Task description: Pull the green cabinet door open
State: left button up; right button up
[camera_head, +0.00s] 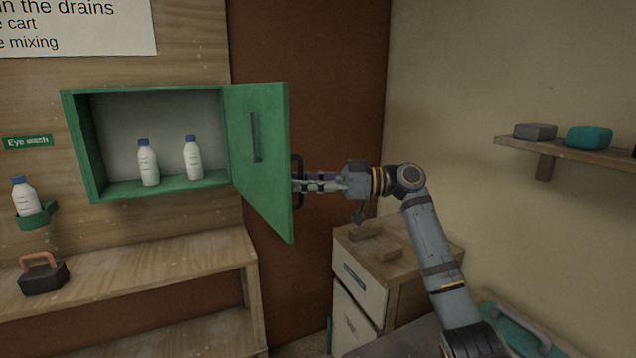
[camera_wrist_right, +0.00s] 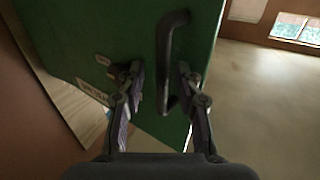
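The green cabinet door (camera_head: 262,185) stands open, swung out from the right side of the green cabinet (camera_head: 82,150). The cabinet's inside shows, with two white bottles with blue caps (camera_head: 148,165) (camera_head: 193,160). A dark bar handle (camera_head: 298,168) is on the door's outer face. My right gripper (camera_head: 306,182) is at this handle, on the right of the door. In the right wrist view, the handle (camera_wrist_right: 168,75) stands between the two fingers (camera_wrist_right: 163,82), with a visible gap at the left finger, so the gripper looks open around it. My left gripper is not in view.
A wooden bench (camera_head: 130,277) runs below the cabinet, with a black block with an orange handle (camera_head: 42,275). A drawer unit (camera_head: 362,287) stands below my right arm. A wall shelf (camera_head: 575,152) is at the right. A bottle (camera_head: 25,197) sits in a green holder.

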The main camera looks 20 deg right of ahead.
jog(key=v, duration=1.1)
jog(key=shift+d, duration=0.3)
jog(key=shift+s, duration=0.1)
